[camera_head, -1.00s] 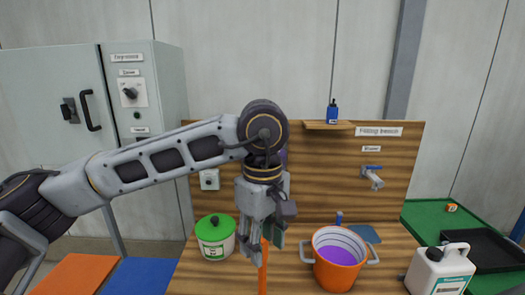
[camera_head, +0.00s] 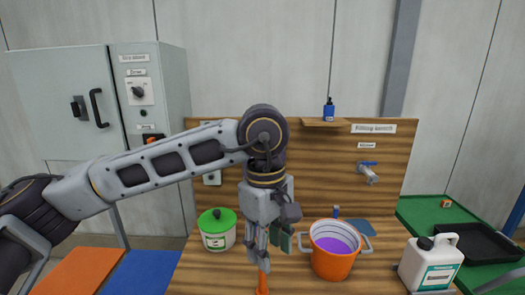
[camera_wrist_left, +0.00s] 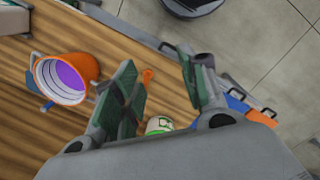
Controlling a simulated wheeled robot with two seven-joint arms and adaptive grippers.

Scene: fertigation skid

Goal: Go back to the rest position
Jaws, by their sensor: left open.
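My left gripper (camera_head: 268,250) hangs fingers-down above the wooden bench, between the green-lidded tub and the orange bucket. It is open, with nothing between its fingers; in the left wrist view its two green-padded fingers (camera_wrist_left: 163,92) stand apart. My left arm reaches in from the left and bends down at the elbow-like joint. An orange handle-like thing (camera_head: 262,284) shows just below the fingers, apart or touching I cannot tell. My right gripper is not in view.
A green-lidded white tub (camera_head: 217,230) stands left of the gripper. An orange bucket (camera_head: 334,262) with purple contents stands right of it. A white canister (camera_head: 430,263) is further right. A small blue bottle (camera_head: 329,110) sits on the shelf. A grey cabinet (camera_head: 65,110) stands at left.

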